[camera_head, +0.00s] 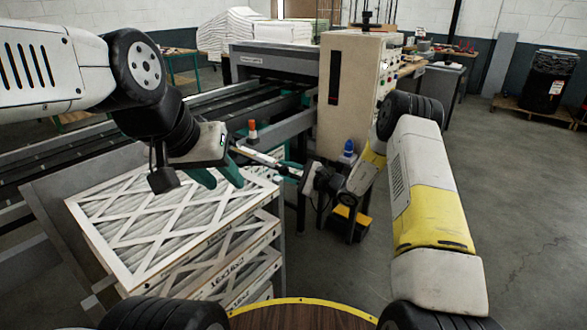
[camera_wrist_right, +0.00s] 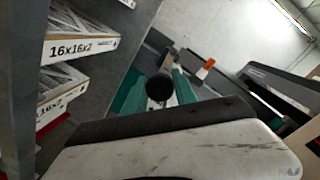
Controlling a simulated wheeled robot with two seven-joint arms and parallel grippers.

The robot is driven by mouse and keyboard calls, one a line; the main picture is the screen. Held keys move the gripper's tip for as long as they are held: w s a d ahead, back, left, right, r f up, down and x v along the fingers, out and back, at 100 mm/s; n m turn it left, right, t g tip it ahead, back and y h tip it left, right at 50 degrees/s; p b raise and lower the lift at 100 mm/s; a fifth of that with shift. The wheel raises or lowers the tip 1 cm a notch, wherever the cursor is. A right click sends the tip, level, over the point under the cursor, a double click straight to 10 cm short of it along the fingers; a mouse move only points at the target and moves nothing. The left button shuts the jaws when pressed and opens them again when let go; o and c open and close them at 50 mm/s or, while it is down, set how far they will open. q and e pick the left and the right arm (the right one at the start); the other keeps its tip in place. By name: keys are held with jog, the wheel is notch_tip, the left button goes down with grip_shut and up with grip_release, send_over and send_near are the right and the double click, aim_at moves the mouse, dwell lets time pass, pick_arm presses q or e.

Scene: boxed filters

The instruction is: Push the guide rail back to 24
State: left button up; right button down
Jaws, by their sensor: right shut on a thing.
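My right gripper (camera_head: 288,168) reaches in from the right with its teal fingers at the conveyor's near side. In the right wrist view, its fingers (camera_wrist_right: 157,92) close around a round black knob (camera_wrist_right: 160,87). The knob appears to belong to the guide rail, but its mounting is hidden. A thin pale bar (camera_head: 256,156) runs between the two grippers; I cannot read any numbers on it. My left gripper (camera_head: 218,175) has its teal fingers apart and empty, above the stacked filters' far right corner.
White-framed boxed filters (camera_head: 150,222) are stacked at the front left, below my left gripper. A grey machine with a beige control cabinet (camera_head: 350,95) stands behind. An orange-topped post (camera_head: 252,131) rises beside the rollers. The floor at right is open.

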jog(key=shift+f, duration=0.1)
jog(key=c, duration=1)
grip_release()
jog(key=v, duration=0.7)
jog(key=shift+s+d, duration=0.25)
jog(key=shift+d, duration=0.05)
